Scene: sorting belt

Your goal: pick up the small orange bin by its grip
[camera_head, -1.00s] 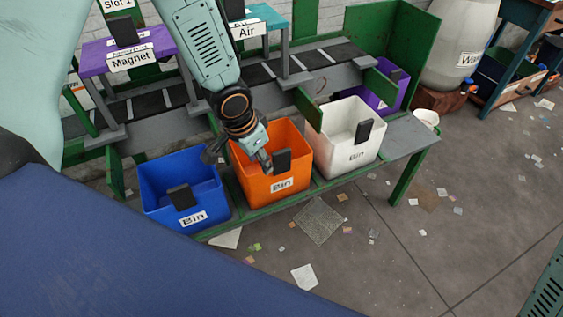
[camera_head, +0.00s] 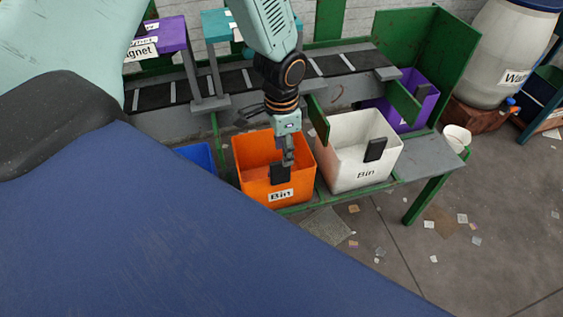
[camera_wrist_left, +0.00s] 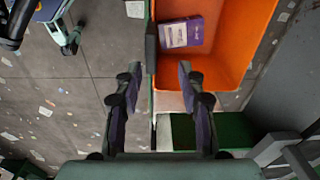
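The small orange bin (camera_head: 252,180) stands on the low green shelf, with a white "Bin" label on its front. Its black grip (camera_head: 280,173) rises at the front wall. In the wrist view the bin (camera_wrist_left: 236,60) fills the upper right, and the grip (camera_wrist_left: 151,46) shows at its left edge. My left gripper (camera_head: 288,158) is directly over the grip in the head view. In the wrist view my left gripper (camera_wrist_left: 157,75) is open, its fingers apart on either side of the grip's line; contact is not visible. My right gripper is not in view.
A purple packet (camera_wrist_left: 188,34) lies inside the orange bin. A white bin (camera_head: 345,172) stands close on the right, a partly hidden blue bin (camera_head: 197,154) on the left. A green divider (camera_head: 319,120) and the belt (camera_head: 330,66) are behind. The floor in front is littered with scraps.

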